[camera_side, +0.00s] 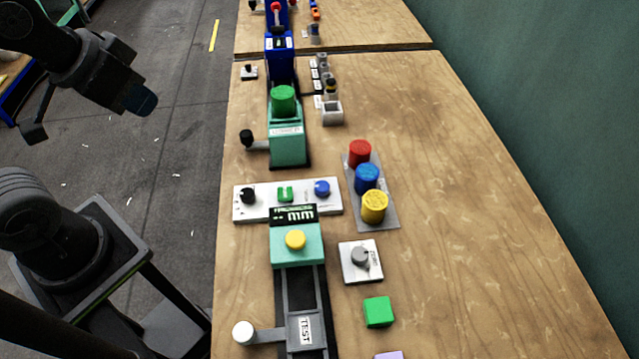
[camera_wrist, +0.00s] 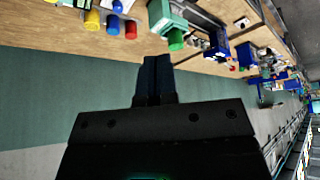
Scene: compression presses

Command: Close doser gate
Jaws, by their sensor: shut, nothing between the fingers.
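A teal-green station with a green cap (camera_side: 284,100) stands upright on the wooden table; a black-knobbed lever (camera_side: 246,137) sticks out from its left side. Nearer, a teal unit with a yellow button (camera_side: 296,240) heads a dark rail marked TEST, with a white-knobbed lever (camera_side: 243,332) at its left. No label readable here says which part is the doser gate. My gripper (camera_side: 143,103) is in the air left of the table, apart from all of these. In the wrist view its fingers (camera_wrist: 155,75) are shut together and empty; the green cap (camera_wrist: 176,38) shows beyond them.
Red, blue and yellow cylinders (camera_side: 366,180) stand on a grey tray right of the white control panel (camera_side: 250,205). A knob box (camera_side: 361,259) and green block (camera_side: 378,312) lie nearer. A blue machine (camera_side: 280,60) stands farther back. The table's right side is clear.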

